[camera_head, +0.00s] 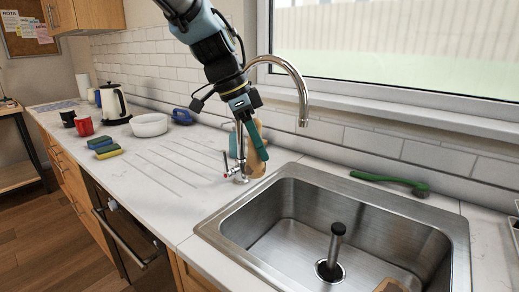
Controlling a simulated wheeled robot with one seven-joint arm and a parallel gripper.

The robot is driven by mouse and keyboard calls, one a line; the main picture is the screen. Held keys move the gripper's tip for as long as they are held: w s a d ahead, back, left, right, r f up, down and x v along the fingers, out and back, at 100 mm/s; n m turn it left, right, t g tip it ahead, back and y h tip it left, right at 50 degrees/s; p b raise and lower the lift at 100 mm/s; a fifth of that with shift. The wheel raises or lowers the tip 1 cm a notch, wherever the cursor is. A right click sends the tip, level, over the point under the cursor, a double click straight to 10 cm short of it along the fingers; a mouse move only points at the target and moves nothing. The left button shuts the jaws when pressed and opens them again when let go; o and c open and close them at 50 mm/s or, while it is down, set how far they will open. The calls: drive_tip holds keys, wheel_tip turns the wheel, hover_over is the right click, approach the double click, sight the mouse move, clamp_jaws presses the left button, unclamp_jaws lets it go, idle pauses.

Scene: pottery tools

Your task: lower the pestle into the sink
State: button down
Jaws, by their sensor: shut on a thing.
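My gripper (242,110) is above the counter, just left of and behind the sink, pointing down. It is shut on a dark green, stick-like thing (257,141), which I take for the pestle; it hangs tilted, clear of the basin. The steel sink (284,215) is at the lower right, its basin open. A dark upright cylinder (336,245) stands over the drain on the sink floor; I cannot tell what it is.
The curved faucet (295,75) rises close to the right of my arm. A tan thing (254,158) and a tap handle (238,170) are under my gripper. A green brush (390,181) lies behind the sink. A white bowl (149,125) and sponges (104,147) are left.

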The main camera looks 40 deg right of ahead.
wheel_tip(320, 180, down, 10)
drive_tip(key=b, duration=0.6)
idle(0.5)
wheel_tip(320, 180, down, 16)
drive_tip(key=b, duration=1.4)
drive_tip(key=shift+f, duration=0.25)
idle(1.3)
drive_tip(key=shift+f+b, duration=1.05)
drive_tip(key=shift+f, duration=0.2)
idle(1.3)
